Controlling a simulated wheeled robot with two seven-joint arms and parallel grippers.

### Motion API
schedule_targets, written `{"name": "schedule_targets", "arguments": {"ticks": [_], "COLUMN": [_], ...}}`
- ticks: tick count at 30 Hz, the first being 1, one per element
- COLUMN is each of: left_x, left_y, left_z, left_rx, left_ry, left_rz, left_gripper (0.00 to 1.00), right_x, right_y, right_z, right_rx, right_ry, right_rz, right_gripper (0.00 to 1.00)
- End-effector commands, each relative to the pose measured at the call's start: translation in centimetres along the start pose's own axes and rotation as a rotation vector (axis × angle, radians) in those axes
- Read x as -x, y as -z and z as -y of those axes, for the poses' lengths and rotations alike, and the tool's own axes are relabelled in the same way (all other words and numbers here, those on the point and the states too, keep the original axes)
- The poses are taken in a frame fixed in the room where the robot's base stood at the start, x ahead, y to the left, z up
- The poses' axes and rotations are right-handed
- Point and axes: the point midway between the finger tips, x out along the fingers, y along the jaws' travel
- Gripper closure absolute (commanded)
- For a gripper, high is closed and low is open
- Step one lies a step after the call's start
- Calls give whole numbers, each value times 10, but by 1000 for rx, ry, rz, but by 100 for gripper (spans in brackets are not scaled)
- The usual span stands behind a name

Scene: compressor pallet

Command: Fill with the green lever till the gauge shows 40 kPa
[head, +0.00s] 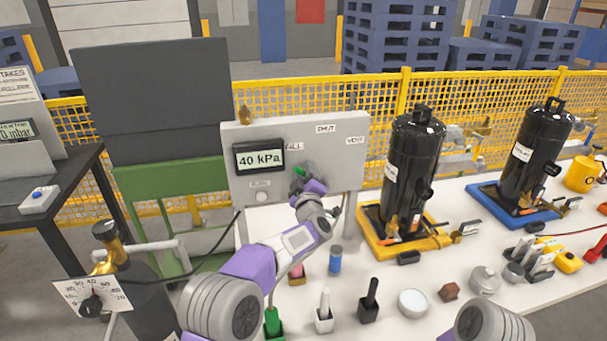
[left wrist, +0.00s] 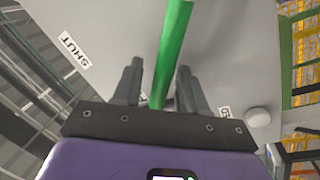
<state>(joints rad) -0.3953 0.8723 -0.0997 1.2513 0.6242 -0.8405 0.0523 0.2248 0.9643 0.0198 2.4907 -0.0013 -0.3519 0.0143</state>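The grey panel (head: 343,180) carries a display (head: 259,158) reading 40 kPa and labels FILL, SHUT and VENT. The green lever (head: 299,172) shows only partly in the head view, near the FILL label, behind my left gripper (head: 312,186). In the left wrist view the green lever (left wrist: 172,50) runs between the two fingers of my left gripper (left wrist: 160,80). The fingers stand apart, with a visible gap on the left side of the lever; contact on the right side is unclear. My right gripper is out of view.
Two black compressors (head: 410,170) (head: 530,160) stand on yellow and blue trays on the white table. Small items, including a blue canister (head: 335,262) and a white dish (head: 412,302), lie in front.

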Motion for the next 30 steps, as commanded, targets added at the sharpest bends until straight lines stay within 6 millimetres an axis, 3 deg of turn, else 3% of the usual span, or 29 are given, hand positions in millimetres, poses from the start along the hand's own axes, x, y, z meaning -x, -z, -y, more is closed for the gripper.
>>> {"name": "schedule_targets", "arguments": {"ticks": [11, 24, 30], "left_x": [8, 62, 74], "left_y": [0, 0, 0], "left_z": [0, -1, 0], "left_rx": [-1, -1, 0], "left_ry": [1, -1, 0], "left_rz": [0, 1, 1], "left_gripper": [58, 58, 58], "right_x": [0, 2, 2], "right_y": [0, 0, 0], "right_z": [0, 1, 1], "right_rx": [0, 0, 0], "right_ry": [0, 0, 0], "right_rz": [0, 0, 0], "right_gripper": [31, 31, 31]}}
